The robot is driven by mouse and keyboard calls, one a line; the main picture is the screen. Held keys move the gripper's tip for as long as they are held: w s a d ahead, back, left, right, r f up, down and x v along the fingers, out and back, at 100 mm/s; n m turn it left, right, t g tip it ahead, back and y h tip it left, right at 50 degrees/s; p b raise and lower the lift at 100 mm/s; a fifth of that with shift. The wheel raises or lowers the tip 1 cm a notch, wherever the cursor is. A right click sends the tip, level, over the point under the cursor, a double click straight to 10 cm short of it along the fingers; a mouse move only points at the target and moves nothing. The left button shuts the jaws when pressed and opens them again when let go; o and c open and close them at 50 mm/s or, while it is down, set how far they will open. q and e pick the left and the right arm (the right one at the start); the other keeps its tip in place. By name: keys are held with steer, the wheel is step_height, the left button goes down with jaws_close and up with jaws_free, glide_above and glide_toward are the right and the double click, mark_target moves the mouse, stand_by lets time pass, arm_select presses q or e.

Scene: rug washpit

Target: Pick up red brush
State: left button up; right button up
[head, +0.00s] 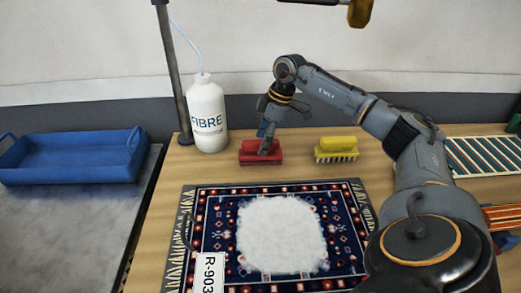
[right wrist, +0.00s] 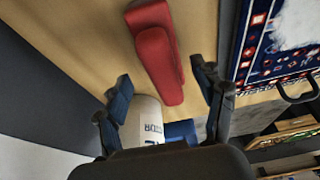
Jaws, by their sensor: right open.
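The red brush (head: 261,157) lies on the wooden table behind the rug, between the white bottle and the yellow brush. My right gripper (head: 267,137) is right over it in the head view and covers part of its top. In the right wrist view the red brush (right wrist: 157,55) shows between and beyond the two open fingers of the right gripper (right wrist: 162,78). The fingers stand apart on either side, with nothing held. Whether they touch the brush I cannot tell. My left gripper is not in view.
A white FIBRE bottle (head: 207,115) with a tube stands close left of the red brush, beside a metal post (head: 174,75). A yellow brush (head: 336,149) lies to the right. A patterned rug (head: 215,235) with white foam lies in front. A blue tray (head: 70,160) stands at left.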

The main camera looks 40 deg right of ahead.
mark_target(248, 156)
steer(key=shift+a+f, duration=0.2)
steer(key=shift+f, duration=0.15)
steer(key=x, duration=0.3)
steer(key=shift+a+f+p, duration=0.2)
steer(key=shift+a+p, duration=0.1)
steer(key=shift+w+f, duration=0.1)
steer(key=shift+f, duration=0.35)
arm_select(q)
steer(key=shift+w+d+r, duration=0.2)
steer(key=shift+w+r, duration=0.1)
arm_select(e)
steer(key=shift+r, duration=0.1)
steer(key=c, duration=1.4)
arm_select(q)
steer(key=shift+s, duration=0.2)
